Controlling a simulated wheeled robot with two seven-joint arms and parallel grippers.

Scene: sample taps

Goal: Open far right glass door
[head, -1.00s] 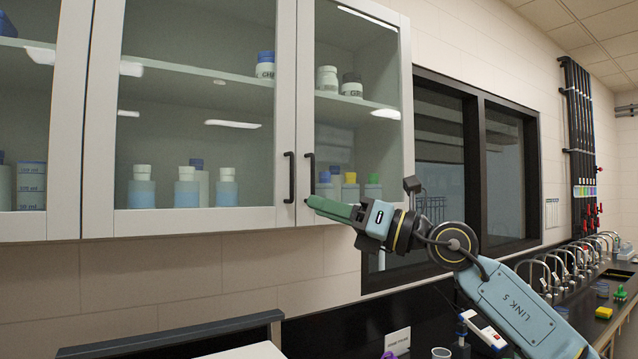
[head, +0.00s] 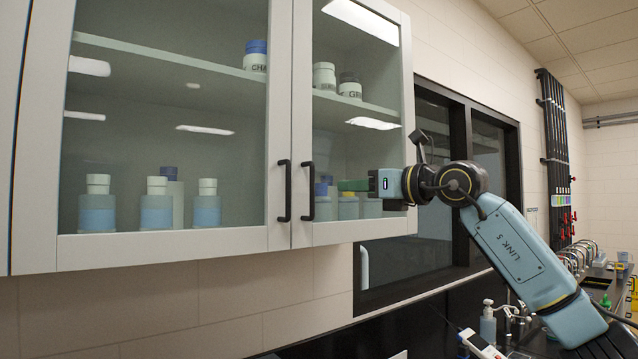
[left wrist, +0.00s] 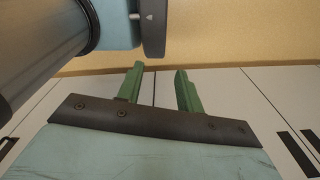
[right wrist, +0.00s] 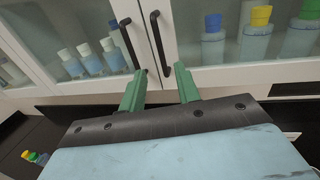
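The far right glass door (head: 404,150) has a pale frame and looks shut. Its black vertical handle (head: 308,190) is on its left edge, and it also shows in the right wrist view (right wrist: 159,42). My right gripper (head: 342,185) has green fingers and is in front of this door, right of the handle in the head view. In the right wrist view the gripper (right wrist: 158,75) is open and empty, with the handle's lower end between its fingertips in the picture; I cannot tell the distance. My left gripper (left wrist: 158,76) is open and empty, above pale cabinet fronts.
The neighbouring glass door (head: 180,243) is shut, and its handle (head: 284,190) is close beside the far right one. Bottles stand on the shelves behind the glass. A dark-framed window (head: 455,110) is right of the cabinet. A black counter with taps is below right.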

